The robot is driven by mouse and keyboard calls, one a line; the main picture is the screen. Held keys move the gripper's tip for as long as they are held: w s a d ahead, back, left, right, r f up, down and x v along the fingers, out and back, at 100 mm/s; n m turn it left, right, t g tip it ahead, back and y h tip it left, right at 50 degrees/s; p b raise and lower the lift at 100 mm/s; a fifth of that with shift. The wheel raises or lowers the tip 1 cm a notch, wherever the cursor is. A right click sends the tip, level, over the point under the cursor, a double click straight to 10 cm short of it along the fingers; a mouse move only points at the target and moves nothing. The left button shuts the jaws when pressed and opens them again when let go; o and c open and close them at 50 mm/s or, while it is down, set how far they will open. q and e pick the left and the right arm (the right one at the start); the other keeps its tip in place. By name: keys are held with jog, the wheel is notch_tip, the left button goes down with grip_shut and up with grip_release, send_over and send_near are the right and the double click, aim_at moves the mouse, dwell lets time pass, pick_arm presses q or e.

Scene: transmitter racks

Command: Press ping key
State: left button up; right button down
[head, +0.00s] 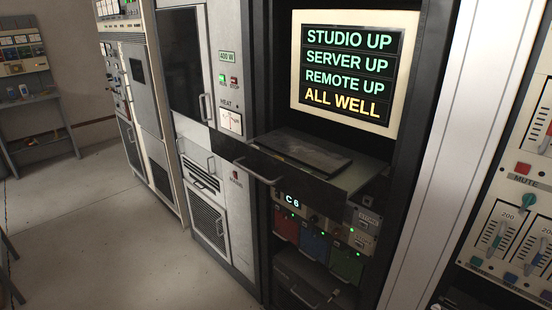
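No key with a readable "ping" label shows in the head view. A dark flat panel, perhaps a closed lid or a keyboard (300,149), lies on a pulled-out shelf (355,178) in the open rack. Any keys on it are too dark to make out. Above it a cream-framed screen (298,60) reads "STUDIO UP, SERVER UP, REMOTE UP, ALL WELL", the last line in yellow. Neither of my grippers is in view.
The shelf's front has a bar handle (258,171) and juts out of the rack. Below it are modules with a "C 6" display (292,201). A mixer panel with a red mute button (523,169) stands at right. Open floor (110,215) lies at left.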

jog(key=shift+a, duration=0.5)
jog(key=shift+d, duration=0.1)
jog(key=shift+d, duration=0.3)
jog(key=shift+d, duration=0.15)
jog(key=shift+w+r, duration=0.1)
